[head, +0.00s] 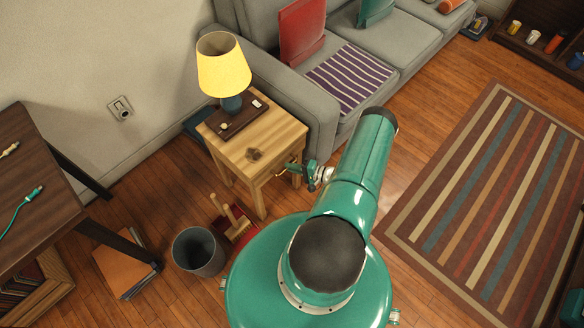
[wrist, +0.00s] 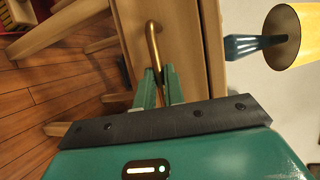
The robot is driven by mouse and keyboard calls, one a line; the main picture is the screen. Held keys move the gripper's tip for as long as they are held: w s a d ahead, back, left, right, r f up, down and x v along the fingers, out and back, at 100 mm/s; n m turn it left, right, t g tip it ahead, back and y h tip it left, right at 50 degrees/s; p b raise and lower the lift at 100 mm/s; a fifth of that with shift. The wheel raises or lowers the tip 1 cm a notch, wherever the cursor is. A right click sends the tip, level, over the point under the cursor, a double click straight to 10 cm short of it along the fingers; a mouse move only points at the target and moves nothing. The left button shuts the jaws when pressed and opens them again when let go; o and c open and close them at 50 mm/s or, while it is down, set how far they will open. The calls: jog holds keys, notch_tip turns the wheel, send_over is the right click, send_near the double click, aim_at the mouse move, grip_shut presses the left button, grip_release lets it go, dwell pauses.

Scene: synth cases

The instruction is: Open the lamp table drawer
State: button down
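The lamp table (head: 279,132) is a pale wooden side table beside the sofa's arm. Its drawer front (wrist: 178,32) faces my gripper (wrist: 160,72) in the wrist view. A brass bar handle (wrist: 152,42) stands out from that front, and one end runs in between my two green fingers. The fingers are close together, with the handle filling the narrow gap. In the head view, my gripper (head: 301,168) is at the table's front, beside the handle (head: 284,172). I see no open gap at the drawer; my arm is close in front of it.
A lamp with a yellow shade (head: 223,66) stands on a dark tray (head: 229,128) on the tabletop. A grey bin (head: 198,251) and a red dustpan with brush (head: 233,222) are on the floor before the table. The sofa (head: 300,97) is close behind; a striped rug lies right.

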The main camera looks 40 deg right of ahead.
jog(key=s, duration=1.7)
jog(key=shift+s+d, duration=0.15)
jog(key=shift+s, duration=0.05)
jog(key=c, duration=1.5)
grip_release()
jog(key=v, duration=1.4)
jog(key=shift+w, duration=0.1)
